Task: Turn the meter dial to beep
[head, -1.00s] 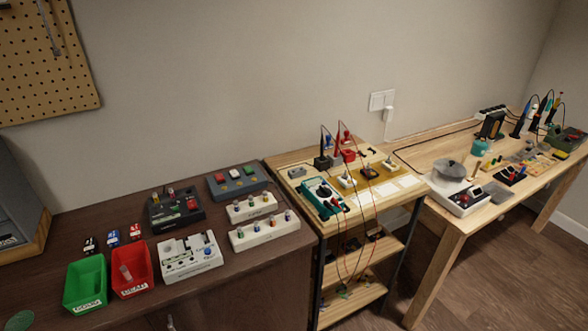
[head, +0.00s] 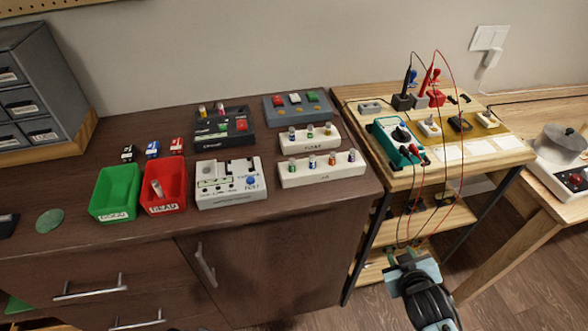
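The meter (head: 381,131) is a teal multimeter lying on the light wooden bench stand right of centre. Its dark round dial (head: 401,134) faces up; its markings are too small to read, so its setting cannot be told. Red and black plugs (head: 412,150) sit at its near end, with leads running from there. My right gripper (head: 404,256) is in front of the stand, low in the picture, well below the meter and apart from it. Its fingertips are small and blend with the shelf behind, so their opening cannot be told. My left gripper is not in view.
Red and black probes (head: 427,80) stand behind the meter, and thin leads loop down the stand's front. Small parts (head: 430,124) lie right of the meter. The dark cabinet (head: 110,260) at left carries green and red bins (head: 116,190) and several test boxes (head: 230,192).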

